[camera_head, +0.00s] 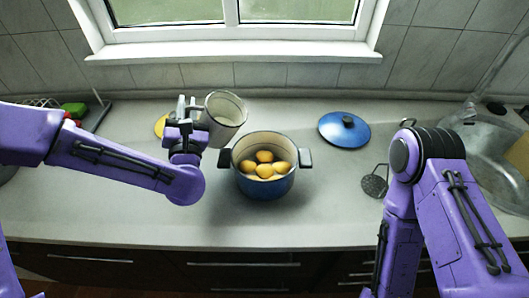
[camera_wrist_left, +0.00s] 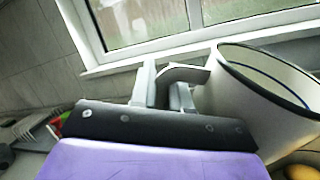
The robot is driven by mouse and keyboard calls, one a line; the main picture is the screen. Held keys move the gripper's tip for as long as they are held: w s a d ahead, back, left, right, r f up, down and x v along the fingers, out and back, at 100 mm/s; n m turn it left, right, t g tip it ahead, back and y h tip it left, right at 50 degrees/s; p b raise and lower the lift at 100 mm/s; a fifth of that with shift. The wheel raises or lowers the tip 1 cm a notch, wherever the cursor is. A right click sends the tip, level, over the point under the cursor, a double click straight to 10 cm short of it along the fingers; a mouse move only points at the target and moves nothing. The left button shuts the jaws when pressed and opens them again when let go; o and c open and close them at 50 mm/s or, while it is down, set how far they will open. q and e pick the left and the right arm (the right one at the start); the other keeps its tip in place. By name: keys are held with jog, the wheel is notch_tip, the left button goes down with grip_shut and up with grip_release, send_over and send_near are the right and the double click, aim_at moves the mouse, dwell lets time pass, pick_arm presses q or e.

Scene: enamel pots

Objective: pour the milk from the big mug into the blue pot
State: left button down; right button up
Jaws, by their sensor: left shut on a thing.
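The big mug (camera_head: 223,117) is white enamel with a dark rim and is held up at the left of the blue pot, tilted with its mouth toward the pot. My left gripper (camera_head: 188,110) is shut on its handle; the mug also fills the right of the left wrist view (camera_wrist_left: 255,95), with the gripper fingers (camera_wrist_left: 170,90) at the handle. I cannot make out the milk level inside. The blue pot (camera_head: 265,187) stands upright on the counter with several yellow round things (camera_head: 265,170) in it. The right gripper is out of view.
A blue lid (camera_head: 344,129) lies right of the pot. A dark skimmer (camera_head: 374,183) lies near my right arm. The sink (camera_head: 490,150) is at the far right. A yellow thing (camera_head: 160,126) is partly hidden behind my left gripper. The counter's front middle is clear.

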aim_at(193, 108)
pick_arm(q)
jog(key=shift+d+r+m+t, duration=0.4)
jog(key=shift+d+r+m, duration=0.4)
jog(key=shift+r+m, duration=0.1)
jog(key=shift+s+d+r+m+h, duration=0.1)
jog(key=shift+s+d+m+h, duration=0.2)
jog(key=shift+s+d+m, duration=0.15)
jog(key=shift+w+m+t, duration=0.25)
jog(key=shift+w+t, duration=0.05)
jog(key=shift+w, duration=0.05)
jog(key=shift+s+d+r+m+h, duration=0.15)
jog(key=shift+s+m+h, duration=0.15)
jog(key=shift+s, duration=0.15)
jog(key=shift+w+d+m, duration=0.1)
jog(key=shift+w+m, duration=0.2)
